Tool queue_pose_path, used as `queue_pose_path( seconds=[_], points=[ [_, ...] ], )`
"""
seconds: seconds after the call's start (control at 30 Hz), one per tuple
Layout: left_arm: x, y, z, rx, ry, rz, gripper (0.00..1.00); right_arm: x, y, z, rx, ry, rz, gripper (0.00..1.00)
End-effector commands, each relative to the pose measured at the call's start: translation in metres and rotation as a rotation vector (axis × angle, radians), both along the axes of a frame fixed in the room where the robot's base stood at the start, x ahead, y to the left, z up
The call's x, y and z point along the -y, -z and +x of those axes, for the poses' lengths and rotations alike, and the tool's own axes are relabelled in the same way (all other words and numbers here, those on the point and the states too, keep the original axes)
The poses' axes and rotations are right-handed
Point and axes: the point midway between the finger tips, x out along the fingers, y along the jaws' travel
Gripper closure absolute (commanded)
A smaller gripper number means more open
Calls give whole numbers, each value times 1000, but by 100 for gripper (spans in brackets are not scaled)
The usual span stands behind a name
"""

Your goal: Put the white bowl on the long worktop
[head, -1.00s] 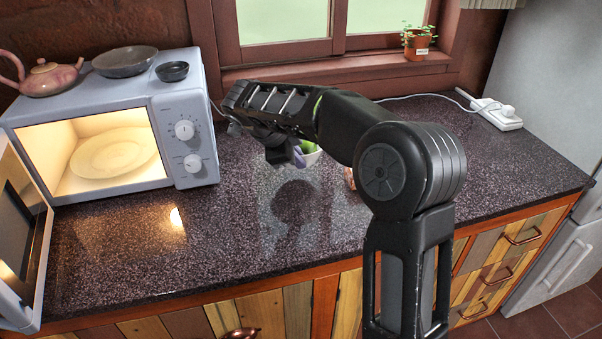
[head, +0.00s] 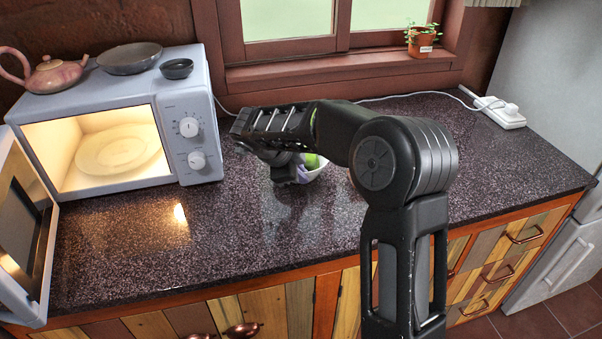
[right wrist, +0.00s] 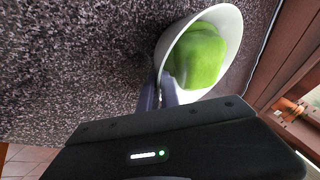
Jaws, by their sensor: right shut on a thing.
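The white bowl (head: 314,173) is at the middle of the long worktop (head: 130,255), partly hidden behind my right gripper (head: 288,178) in the head view. In the right wrist view the bowl (right wrist: 236,22) shows its open mouth, with a green item (right wrist: 198,56) inside. My right gripper (right wrist: 160,94) is shut on the bowl's near rim. The bowl is on the worktop or just above it; I cannot tell whether it touches. My left gripper is not in view.
The microwave (head: 188,105) stands at the left with its door (head: 25,225) open over the worktop. A teapot (head: 54,77) and two dark bowls are on top of it. A power strip (head: 503,115) lies at the back right. The worktop's front and right are clear.

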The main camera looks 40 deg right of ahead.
Motion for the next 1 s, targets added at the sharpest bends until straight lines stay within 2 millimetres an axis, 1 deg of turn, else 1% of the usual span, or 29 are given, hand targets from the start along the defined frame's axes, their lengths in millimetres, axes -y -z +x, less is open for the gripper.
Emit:
queue_pose_path(
  seconds=[0.03,0.07,0.3,0.67,0.77,0.87,1.0],
  points=[
    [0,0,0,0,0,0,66,0,-1,0,2,0,-1,100],
    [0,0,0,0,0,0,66,0,1,0,-1,1,0,92],
    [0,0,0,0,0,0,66,0,0,0,-1,1,0,73],
    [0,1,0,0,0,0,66,-2,-4,0,1,-1,-1,72],
    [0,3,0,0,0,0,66,-7,-11,-1,3,-2,-2,72],
    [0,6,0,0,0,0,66,-16,-22,-3,4,-4,0,72],
    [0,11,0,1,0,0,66,-32,-45,-7,5,-3,-1,72]
  ],
)
